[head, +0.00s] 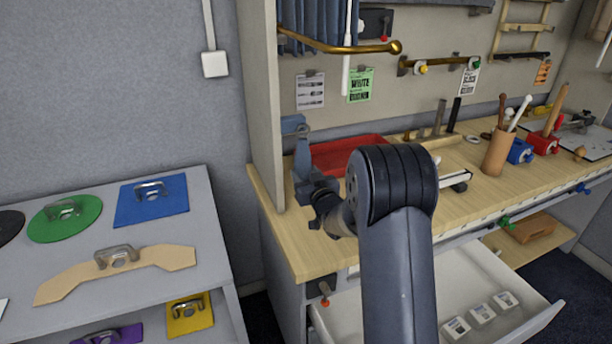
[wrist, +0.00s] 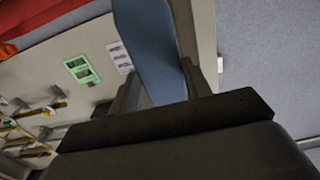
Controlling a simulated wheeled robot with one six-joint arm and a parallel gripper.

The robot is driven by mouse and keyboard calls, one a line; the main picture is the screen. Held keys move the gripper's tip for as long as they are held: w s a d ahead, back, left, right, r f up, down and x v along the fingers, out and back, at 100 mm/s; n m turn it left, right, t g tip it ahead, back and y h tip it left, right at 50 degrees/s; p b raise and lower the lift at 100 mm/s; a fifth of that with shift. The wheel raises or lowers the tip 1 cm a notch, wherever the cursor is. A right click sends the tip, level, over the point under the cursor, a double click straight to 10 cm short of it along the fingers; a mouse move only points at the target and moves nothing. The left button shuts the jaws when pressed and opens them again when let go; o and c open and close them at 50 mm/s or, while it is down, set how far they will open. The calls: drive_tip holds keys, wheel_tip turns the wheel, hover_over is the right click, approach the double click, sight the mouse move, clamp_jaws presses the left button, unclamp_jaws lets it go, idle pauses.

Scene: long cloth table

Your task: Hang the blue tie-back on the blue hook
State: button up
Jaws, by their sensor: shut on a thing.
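My gripper (head: 304,178) is at the left end of the wooden bench, close to the cream side panel. It is shut on the blue tie-back (head: 302,155), which stands roughly upright above the jaws. In the wrist view the tie-back (wrist: 153,45) is a broad blue-grey strip between the two fingers of my gripper (wrist: 160,88). A small blue piece (head: 292,124) shows just above the tie-back by the panel. I cannot tell whether it is the blue hook or part of the tie-back, nor whether they touch.
A red tray (head: 362,143) lies behind my arm. A brass rail (head: 340,46) with a blue curtain (head: 325,18) hangs above. The cream side panel (head: 262,90) stands close on the left. An open white drawer (head: 440,305) juts out below. A grey shelf (head: 215,240) holds handled boards.

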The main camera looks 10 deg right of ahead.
drive_tip(key=o, duration=1.2)
drive_tip(key=shift+s, duration=0.1)
drive_tip(key=s+d+b, duration=0.2)
drive_tip(key=s, duration=0.8)
drive_tip(key=shift+s+b, duration=0.25)
drive_tip(key=shift+b, duration=0.1)
drive_tip(key=shift+w, duration=0.15)
